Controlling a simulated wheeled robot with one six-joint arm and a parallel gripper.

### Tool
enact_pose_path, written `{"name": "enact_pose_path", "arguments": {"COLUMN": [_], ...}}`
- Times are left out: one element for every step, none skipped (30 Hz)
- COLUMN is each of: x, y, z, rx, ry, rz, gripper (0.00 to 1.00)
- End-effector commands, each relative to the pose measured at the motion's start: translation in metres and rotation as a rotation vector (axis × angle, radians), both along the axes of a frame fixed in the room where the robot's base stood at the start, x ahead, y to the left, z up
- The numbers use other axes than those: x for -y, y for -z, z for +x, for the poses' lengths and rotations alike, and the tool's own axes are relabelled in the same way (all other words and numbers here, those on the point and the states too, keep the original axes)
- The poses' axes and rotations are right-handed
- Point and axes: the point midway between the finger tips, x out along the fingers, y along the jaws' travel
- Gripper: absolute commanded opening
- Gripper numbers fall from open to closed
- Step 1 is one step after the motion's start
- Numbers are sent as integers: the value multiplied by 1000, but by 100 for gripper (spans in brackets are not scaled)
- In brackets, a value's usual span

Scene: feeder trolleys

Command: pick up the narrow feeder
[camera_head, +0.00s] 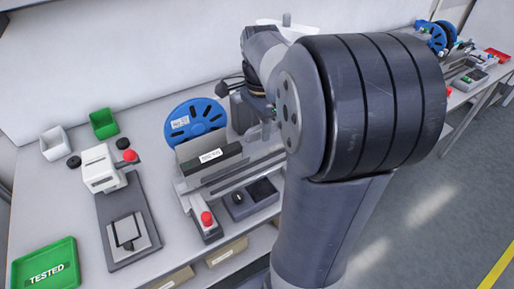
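A feeder with a blue reel (194,124) stands on the bench at centre left. Its grey body (200,150) has a black edge and a white label, and sits over a grey rail fixture (228,176). I cannot tell whether it is the narrow one. My gripper (250,112) is at the right of the blue reel, mostly hidden behind my large arm link. Its fingertips do not show clearly, so its opening and any contact are unclear. More blue reels (432,36) stand on another bench at the far right.
A grey test stand (128,215) with a white head is left of the fixture. A green TESTED tray (46,268) is at front left. A green bin (103,124) and a white bin (55,143) stand behind. A red knob (207,219) tops the fixture's front.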

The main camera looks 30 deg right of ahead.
Motion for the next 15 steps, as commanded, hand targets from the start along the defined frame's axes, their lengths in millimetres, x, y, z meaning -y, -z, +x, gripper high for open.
{"name": "enact_pose_path", "arguments": {"x": [0, 0, 0, 0, 0, 0, 0, 0, 0, 0, 0, 0, 0, 0, 0], "y": [1, 1, 1, 1, 1, 1, 1, 1, 1, 1, 1, 1, 1, 1, 1], "z": [0, 0, 0, 0, 0, 0, 0, 0, 0, 0, 0, 0, 0, 0, 0], "rx": [0, 0, 0, 0, 0, 0, 0, 0, 0, 0, 0, 0, 0, 0, 0], "ry": [0, 0, 0, 0, 0, 0, 0, 0, 0, 0, 0, 0, 0, 0, 0], "rz": [0, 0, 0, 0, 0, 0, 0, 0, 0, 0, 0, 0, 0, 0, 0], "gripper": [32, 32, 32, 32, 32, 32, 29, 27, 23, 21, 18, 15, 13, 10, 7]}}
